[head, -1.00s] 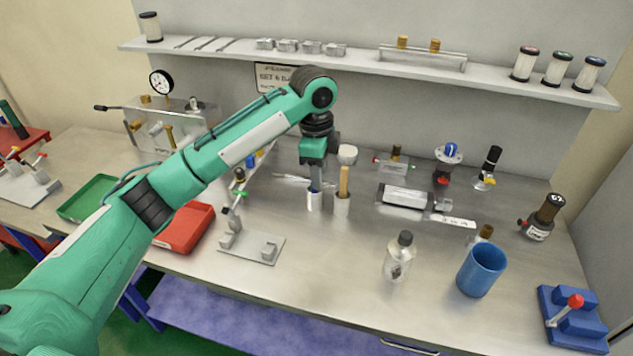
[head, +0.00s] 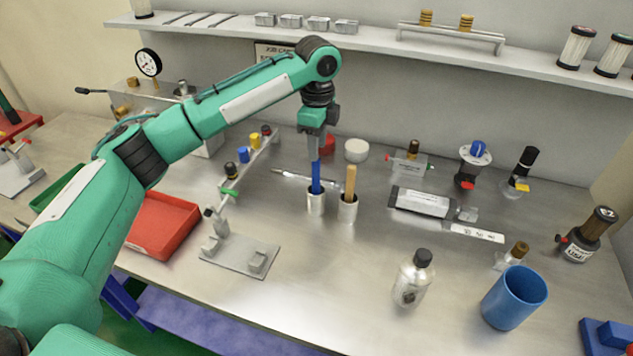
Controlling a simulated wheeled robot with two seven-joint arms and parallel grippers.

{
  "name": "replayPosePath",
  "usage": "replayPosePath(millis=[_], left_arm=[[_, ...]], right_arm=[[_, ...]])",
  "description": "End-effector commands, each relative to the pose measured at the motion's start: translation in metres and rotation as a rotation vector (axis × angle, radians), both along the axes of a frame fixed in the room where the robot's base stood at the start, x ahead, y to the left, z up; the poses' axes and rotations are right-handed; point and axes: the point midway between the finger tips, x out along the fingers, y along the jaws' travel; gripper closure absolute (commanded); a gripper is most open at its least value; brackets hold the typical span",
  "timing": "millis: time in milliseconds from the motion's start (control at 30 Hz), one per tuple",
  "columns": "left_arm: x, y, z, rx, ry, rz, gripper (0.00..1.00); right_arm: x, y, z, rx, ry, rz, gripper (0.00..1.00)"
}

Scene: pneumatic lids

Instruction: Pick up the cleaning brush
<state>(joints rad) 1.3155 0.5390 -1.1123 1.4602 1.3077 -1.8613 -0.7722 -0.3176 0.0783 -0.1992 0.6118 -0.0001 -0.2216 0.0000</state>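The cleaning brush (head: 316,179) appears to be the blue-handled tool standing upright in a small metal cup (head: 316,203); its lower end is hidden inside the cup. My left gripper (head: 314,153) points straight down over the cup, its fingertips at the top of the blue handle. The fingers look closed on the handle, with no gap visible between them. A second tool with a wooden handle (head: 350,182) stands in another metal cup (head: 347,209) just to the right, apart from my gripper. My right gripper is not in view.
A clear bottle (head: 412,281) and a blue cup (head: 514,298) stand at the front right. A red tray (head: 163,225) and a metal stand (head: 240,256) are on the left. A shelf (head: 375,48) runs along the back wall. The bench front centre is bare.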

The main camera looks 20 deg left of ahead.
Motion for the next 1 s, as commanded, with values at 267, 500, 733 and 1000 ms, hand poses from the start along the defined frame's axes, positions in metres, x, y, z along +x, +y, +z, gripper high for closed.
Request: replayPosePath(millis=[267,500,733,1000], left_arm=[[-0.001,0.000,-0.023,0.001,0.000,-0.001,0.62],[-0.004,0.002,-0.058,0.001,0.003,0.000,0.62],[-0.003,0.002,-0.072,0.001,-0.001,-0.001,0.62],[-0.003,0.002,-0.072,0.001,-0.001,-0.001,0.85]], right_arm=[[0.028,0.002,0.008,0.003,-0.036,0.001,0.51],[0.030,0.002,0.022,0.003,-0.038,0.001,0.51],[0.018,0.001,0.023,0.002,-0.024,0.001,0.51],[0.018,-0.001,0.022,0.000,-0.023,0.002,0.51]])
